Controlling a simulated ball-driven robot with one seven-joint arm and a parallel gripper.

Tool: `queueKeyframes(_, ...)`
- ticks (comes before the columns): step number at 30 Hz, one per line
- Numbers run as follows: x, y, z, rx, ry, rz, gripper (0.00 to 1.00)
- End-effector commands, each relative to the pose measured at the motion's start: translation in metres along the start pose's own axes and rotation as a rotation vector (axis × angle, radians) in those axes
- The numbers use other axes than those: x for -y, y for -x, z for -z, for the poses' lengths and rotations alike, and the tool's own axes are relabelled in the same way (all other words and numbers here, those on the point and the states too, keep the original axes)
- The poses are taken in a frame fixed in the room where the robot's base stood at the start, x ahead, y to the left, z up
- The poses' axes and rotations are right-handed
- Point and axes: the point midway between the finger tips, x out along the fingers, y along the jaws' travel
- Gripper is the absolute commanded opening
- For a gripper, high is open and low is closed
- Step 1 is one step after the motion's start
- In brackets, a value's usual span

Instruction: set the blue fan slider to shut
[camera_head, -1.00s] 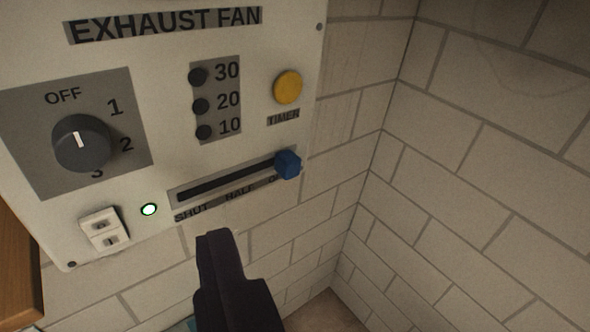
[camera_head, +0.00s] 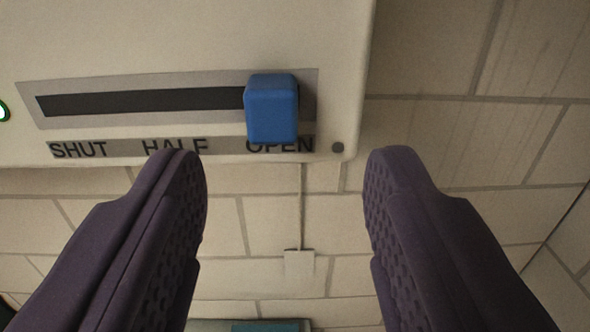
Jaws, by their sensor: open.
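The blue slider knob (camera_head: 271,108) stands at the right end of its dark slot (camera_head: 140,102), above the label OPEN. The labels SHUT and HALF are to its left along the same strip. My gripper (camera_head: 285,165) is open, with one dark purple finger on each side of the picture. The fingertips are just below the knob in the picture, one to its left and one to its right. Nothing is between the fingers, and neither finger visibly touches the knob.
The slot is on the white exhaust fan panel (camera_head: 200,40), with a screw at its lower right corner. A lit green-ringed lamp (camera_head: 3,111) shows at the left edge. A tiled wall (camera_head: 470,140) lies behind, with a small pale plate (camera_head: 299,263) below the panel.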

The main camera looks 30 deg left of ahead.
Motion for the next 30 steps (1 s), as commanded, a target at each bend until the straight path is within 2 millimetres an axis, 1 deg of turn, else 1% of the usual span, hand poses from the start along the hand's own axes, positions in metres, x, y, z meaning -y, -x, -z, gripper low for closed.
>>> queueKeyframes(2, 0.003, -0.009, -0.002, 0.001, -0.004, 0.015, 0.53)
queueKeyframes(9, 0.003, -0.051, -0.001, 0.0, -0.003, 0.012, 0.53)
queueKeyframes(12, 0.003, -0.065, 0.0, -0.001, -0.002, 0.011, 0.53)
queueKeyframes(16, 0.003, -0.074, 0.0, -0.002, -0.001, 0.01, 0.53)
queueKeyframes(23, 0.002, -0.075, 0.0, -0.003, 0.0, 0.008, 0.53)
queueKeyframes(24, 0.002, -0.075, 0.0, -0.003, 0.0, 0.008, 0.51)
queueKeyframes(29, 0.002, -0.075, 0.0, -0.003, 0.0, 0.008, 0.14)
queueKeyframes(30, 0.002, -0.075, 0.0, -0.003, 0.0, 0.008, 0.05)
